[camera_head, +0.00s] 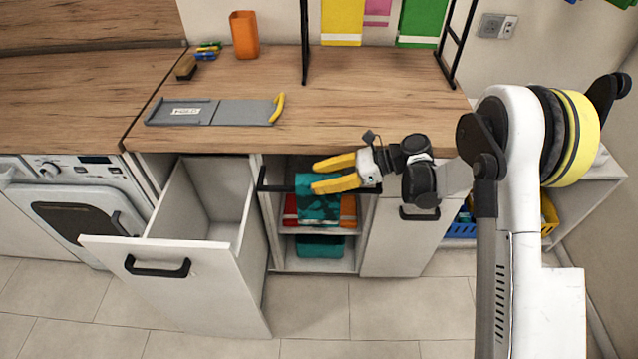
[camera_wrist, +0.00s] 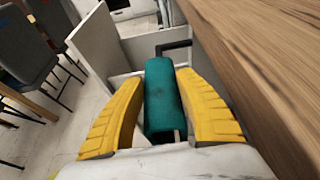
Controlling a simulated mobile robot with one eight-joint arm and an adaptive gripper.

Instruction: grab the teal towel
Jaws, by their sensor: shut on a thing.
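The teal towel (camera_head: 318,211) hangs down in front of an open cubby below the worktop, by a dark rail; its lower part shows a darker pattern. My gripper (camera_head: 324,175), with two yellow fingers, reaches in from the right and is shut on the towel's upper part. In the wrist view the teal towel (camera_wrist: 160,98) stands between the two yellow fingers, one on each side. A second folded teal cloth (camera_head: 320,246) lies on the lower shelf of the cubby.
A tall white drawer (camera_head: 190,275) stands pulled out left of the cubby. Red and orange cloths (camera_head: 347,211) lie on the shelf behind the towel. The wooden worktop (camera_head: 360,110) overhangs above, with a grey folding board (camera_head: 215,112) on it. Chairs (camera_wrist: 28,62) stand left in the wrist view.

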